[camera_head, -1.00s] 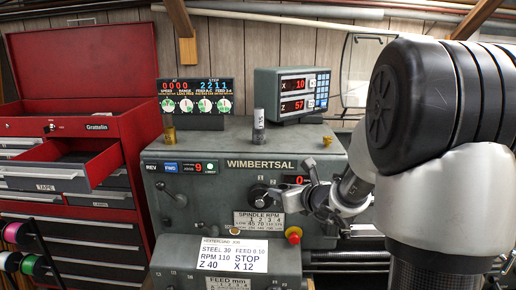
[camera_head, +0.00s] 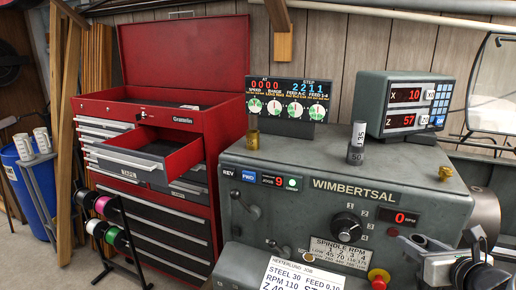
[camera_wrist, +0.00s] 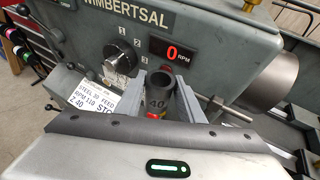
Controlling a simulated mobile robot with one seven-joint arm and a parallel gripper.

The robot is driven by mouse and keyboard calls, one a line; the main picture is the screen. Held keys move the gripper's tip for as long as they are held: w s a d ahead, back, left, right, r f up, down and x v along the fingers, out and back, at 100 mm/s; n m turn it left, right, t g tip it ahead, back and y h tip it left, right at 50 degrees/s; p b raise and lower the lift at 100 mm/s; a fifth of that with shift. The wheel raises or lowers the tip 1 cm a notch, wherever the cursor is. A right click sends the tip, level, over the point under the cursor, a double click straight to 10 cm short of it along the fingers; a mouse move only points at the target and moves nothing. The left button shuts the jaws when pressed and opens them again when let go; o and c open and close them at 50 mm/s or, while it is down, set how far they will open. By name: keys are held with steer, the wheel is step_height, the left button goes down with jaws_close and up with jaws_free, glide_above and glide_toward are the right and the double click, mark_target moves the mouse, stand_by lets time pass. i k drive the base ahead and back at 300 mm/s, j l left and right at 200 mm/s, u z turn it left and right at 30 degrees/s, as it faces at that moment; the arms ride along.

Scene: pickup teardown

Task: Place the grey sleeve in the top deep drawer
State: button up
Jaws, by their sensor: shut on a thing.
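My gripper (camera_wrist: 160,98) is shut on a dark grey, hollow sleeve (camera_wrist: 156,92) marked 40 in the wrist view. The sleeve is roughly upright between the two fingers, its open end showing, in front of the lathe's face. Another grey sleeve (camera_head: 356,144), marked 50, stands upright on top of the lathe in the head view. A red tool chest (camera_head: 215,118) stands to the left of the lathe. One of its drawers (camera_head: 125,160) is pulled out, with a labelled grey front and red sides. The inside bottom of that drawer is only partly visible.
The lathe (camera_head: 300,160) fills the right side, with a readout (camera_head: 405,105) and brass pieces (camera_head: 253,140) on top. A spool rack (camera_head: 112,235) stands before the chest. A blue bin (camera_head: 35,190) and boards (camera_head: 65,120) are at the left.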

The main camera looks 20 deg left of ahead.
mark_target(162, 153)
steer(key=i+j+z, duration=0.1)
steer(key=j+z, duration=0.1)
steer(key=j, duration=0.25)
steer(key=k+j+u, duration=0.1)
steer(key=j+u, duration=0.2)
steer(key=j, duration=2.6)
